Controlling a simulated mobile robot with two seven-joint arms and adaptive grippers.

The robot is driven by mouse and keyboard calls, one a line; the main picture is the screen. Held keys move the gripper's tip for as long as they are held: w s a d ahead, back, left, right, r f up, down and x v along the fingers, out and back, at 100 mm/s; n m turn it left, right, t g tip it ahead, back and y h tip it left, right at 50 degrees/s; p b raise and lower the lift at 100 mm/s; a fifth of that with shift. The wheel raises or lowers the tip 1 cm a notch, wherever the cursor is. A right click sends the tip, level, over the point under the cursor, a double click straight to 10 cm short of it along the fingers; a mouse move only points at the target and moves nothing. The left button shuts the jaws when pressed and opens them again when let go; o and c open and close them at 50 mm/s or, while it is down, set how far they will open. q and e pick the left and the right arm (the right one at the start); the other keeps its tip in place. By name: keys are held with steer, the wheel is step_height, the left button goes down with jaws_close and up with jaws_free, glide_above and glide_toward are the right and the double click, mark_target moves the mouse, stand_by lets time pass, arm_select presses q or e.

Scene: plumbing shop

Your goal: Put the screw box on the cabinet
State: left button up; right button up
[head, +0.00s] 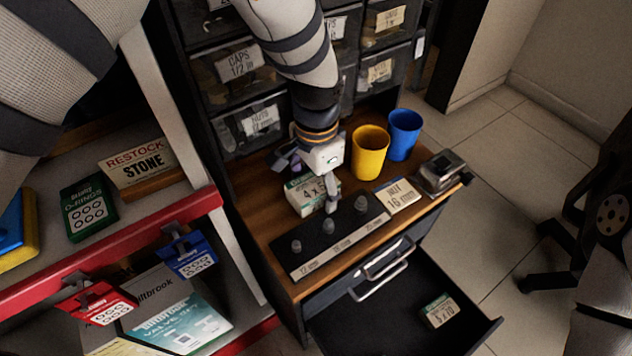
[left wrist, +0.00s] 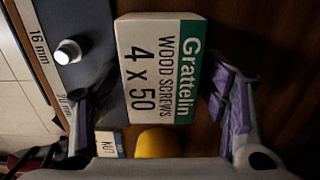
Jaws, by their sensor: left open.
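A white and green screw box (head: 304,196) marked 4 x 50 sits on the wooden top of the cabinet (head: 262,226). In the left wrist view the same box (left wrist: 157,70) reads "Grattelin wood screws 4 x 50". My left gripper (head: 312,186) is right over this box, pointing down and open. In the left wrist view its two purple-padded fingers (left wrist: 160,105) stand on either side of the box, with gaps. A second small box (head: 440,311) marked 5 x 70 lies in the open drawer (head: 385,322). My right gripper is not in view.
A yellow cup (head: 369,152), a blue cup (head: 404,135) and a metal device (head: 440,172) stand behind and right of the box. A black strip with small fittings (head: 328,247) lies in front. Labelled bins (head: 240,62) rise behind. A red-edged shelf (head: 130,243) is at left.

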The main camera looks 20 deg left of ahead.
mark_target(316, 182)
arm_select(q)
step_height(316, 182, up, 12)
steer(key=p, duration=0.1)
steer(key=shift+r+p, duration=0.2)
steer(key=shift+p, duration=0.1)
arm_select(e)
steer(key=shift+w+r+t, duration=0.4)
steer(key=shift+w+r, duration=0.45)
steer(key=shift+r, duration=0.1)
